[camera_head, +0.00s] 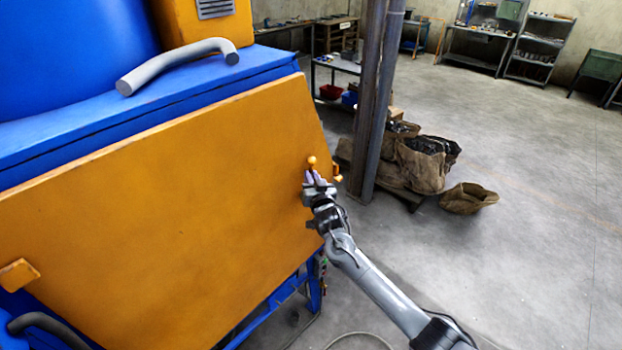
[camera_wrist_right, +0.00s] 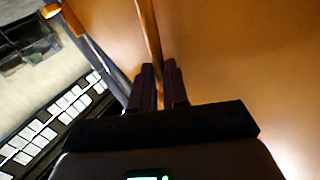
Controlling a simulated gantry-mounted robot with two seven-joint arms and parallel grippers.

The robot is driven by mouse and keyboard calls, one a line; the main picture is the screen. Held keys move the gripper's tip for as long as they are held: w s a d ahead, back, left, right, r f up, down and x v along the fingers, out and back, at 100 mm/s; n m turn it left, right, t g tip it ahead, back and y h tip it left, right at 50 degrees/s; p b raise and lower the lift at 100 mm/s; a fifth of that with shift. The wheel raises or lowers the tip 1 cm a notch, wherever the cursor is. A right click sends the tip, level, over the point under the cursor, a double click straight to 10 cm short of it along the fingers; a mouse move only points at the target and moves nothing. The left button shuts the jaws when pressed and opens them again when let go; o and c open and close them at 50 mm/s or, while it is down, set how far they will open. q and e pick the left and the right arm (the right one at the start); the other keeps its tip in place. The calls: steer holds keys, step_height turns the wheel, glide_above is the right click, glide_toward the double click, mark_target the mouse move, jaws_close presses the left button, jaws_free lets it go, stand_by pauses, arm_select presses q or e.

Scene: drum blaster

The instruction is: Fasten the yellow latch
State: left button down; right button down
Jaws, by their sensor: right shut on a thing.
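The yellow latch (camera_head: 312,161) shows as a small ball-ended handle near the right edge of the large yellow door panel (camera_head: 190,210). My right gripper (camera_head: 314,178) is at the latch, just below its ball end. In the right wrist view, the latch's yellow bar (camera_wrist_right: 149,40) runs down between the two dark fingers (camera_wrist_right: 158,88), and they are shut on it. The fingers and wrist hide the lower part of the latch, so I cannot tell whether it is engaged. My left gripper is not in view.
A small yellow bracket (camera_head: 337,174) sticks out at the panel's right edge. A grey curved handle (camera_head: 178,64) sits on the blue housing above. A steel post (camera_head: 378,100) and brown sacks (camera_head: 420,165) stand to the right.

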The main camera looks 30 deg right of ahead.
steer(key=d+m+g+y+p, duration=0.1)
steer(key=m, duration=0.1)
steer(key=w+d+f+m+g+y+p, duration=0.1)
steer(key=d, duration=0.1)
steer(key=d+f+m+g+y+p, duration=0.1)
steer(key=d+m, duration=0.1)
steer(key=shift+w+d+f+m+g, duration=0.15)
steer(key=shift+d+f+m+g, duration=0.05)
steer(key=shift+d+m+g, duration=0.1)
steer(key=shift+w+d+f+m+g+y+b, duration=0.1)
steer(key=shift+d+f+m+g+y+b, duration=0.3)
steer(key=shift+f+m+y, duration=0.4)
steer(key=shift+w+d+f+m+g+y+b, duration=0.15)
steer(key=shift+d+f+m+y+b, duration=0.25)
steer(key=shift+f+m+y, duration=0.4)
steer(key=shift+w+d+f+m+g+y+b, duration=0.1)
steer(key=shift+d+f+m+g+y+b, duration=0.35)
steer(key=shift+f, duration=0.55)
steer(key=shift+s+a, duration=0.1)
steer(key=shift+f, duration=0.15)
